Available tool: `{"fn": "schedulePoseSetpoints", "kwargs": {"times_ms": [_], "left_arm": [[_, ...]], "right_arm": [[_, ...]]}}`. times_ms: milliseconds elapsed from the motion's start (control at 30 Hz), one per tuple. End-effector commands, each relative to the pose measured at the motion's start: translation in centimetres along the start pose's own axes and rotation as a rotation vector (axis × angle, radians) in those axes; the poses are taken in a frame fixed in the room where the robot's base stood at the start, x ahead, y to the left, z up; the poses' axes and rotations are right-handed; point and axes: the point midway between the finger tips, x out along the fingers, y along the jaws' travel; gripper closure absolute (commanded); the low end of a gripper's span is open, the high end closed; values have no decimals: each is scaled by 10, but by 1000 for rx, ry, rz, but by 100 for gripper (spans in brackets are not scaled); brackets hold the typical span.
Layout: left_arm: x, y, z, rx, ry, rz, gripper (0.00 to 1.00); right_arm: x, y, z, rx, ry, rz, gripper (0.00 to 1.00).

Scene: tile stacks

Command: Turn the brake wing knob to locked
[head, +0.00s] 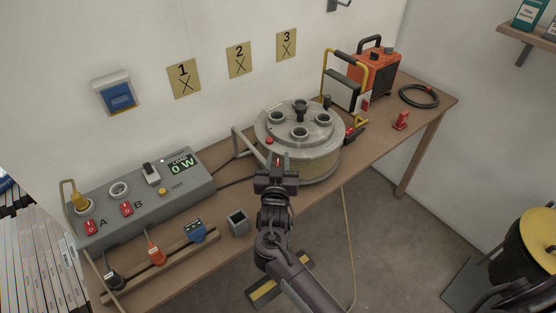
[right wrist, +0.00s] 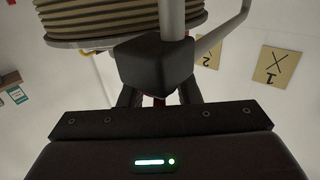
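The cable reel (head: 318,165) stands on the bench, with round sockets and a dark knob (head: 300,108) on its grey top. My right gripper (head: 277,168) is at the reel's near left side, pointing toward it. Its two fingers stand apart, with a small red part (head: 277,159), apparently the brake wing knob, between them. In the right wrist view, a dark block (right wrist: 155,65) on the reel's frame hides most of the finger gap, and only a sliver of red shows. Whether the fingers touch the red part cannot be told. The knob's lock marking is not readable. My left gripper is not in view.
A grey control box (head: 140,200) with switches and a 0 W display stands left on the bench (head: 215,250). Plugs on a rail and a small dark cup (head: 237,222) lie in front. An orange heater (head: 375,72) and yellow-framed lamp (head: 342,88) stand behind the reel.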

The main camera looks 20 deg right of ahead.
Motion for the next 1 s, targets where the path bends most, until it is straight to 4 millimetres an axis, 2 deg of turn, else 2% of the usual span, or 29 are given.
{"fn": "schedulePoseSetpoints", "kwargs": {"times_ms": [300, 500, 667, 1000], "left_arm": [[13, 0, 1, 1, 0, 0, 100], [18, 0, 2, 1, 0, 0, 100], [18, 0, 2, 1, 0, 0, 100], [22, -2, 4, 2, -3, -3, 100]], "right_arm": [[-49, 0, 4, 2, -3, -1, 70], [-72, 0, 3, 1, -3, -1, 70], [-77, 0, 1, 0, -3, -1, 70], [-73, 4, 6, 3, -11, -9, 70]]}}
